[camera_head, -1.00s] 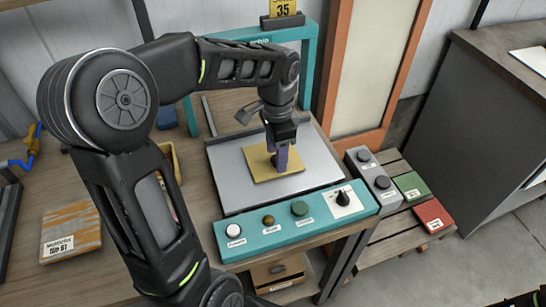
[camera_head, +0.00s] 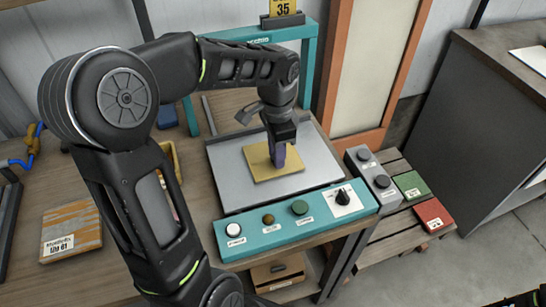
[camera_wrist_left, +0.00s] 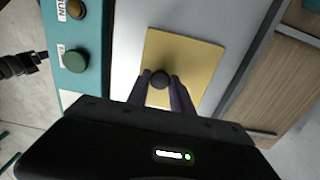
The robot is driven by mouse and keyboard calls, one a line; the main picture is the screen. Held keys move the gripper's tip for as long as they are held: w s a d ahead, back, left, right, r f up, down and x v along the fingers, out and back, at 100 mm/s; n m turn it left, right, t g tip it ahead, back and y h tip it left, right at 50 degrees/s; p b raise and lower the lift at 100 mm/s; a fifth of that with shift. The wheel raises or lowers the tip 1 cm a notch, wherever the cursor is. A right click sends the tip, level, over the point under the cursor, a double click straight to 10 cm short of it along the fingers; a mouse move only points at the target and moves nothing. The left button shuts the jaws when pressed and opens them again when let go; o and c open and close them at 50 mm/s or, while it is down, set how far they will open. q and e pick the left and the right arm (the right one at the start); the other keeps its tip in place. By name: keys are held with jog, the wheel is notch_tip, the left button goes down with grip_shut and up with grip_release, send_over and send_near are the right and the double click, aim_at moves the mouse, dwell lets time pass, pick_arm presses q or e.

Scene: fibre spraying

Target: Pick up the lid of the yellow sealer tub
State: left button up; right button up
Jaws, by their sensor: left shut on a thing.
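A flat square yellow plate (camera_head: 262,170) with a dark round knob (camera_wrist_left: 160,80) appears to be the lid. It is over the grey bed of the teal-framed station; I cannot tell whether it touches the bed. My left gripper (camera_head: 279,160) points down at its middle. In the left wrist view my left gripper (camera_wrist_left: 160,88) has its two purple-grey fingers shut on the knob from either side. A yellow tub (camera_head: 176,160) shows only in part behind my left arm. Dark parts at the lower edge of the head view may be my right arm; no right fingertips show clearly.
A teal panel (camera_head: 262,248) with several knobs runs along the bed's (camera_head: 225,190) front edge. A grey two-button box (camera_head: 383,182) stands to its right. Green (camera_head: 410,184) and red (camera_head: 433,214) blocks lie on a slatted pallet. An orange-topped block (camera_head: 70,228) lies on the left.

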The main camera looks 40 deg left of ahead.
pick_arm(q)
grip_shut()
notch_tip(320, 180, up, 10)
dwell(0.7)
dwell(0.6)
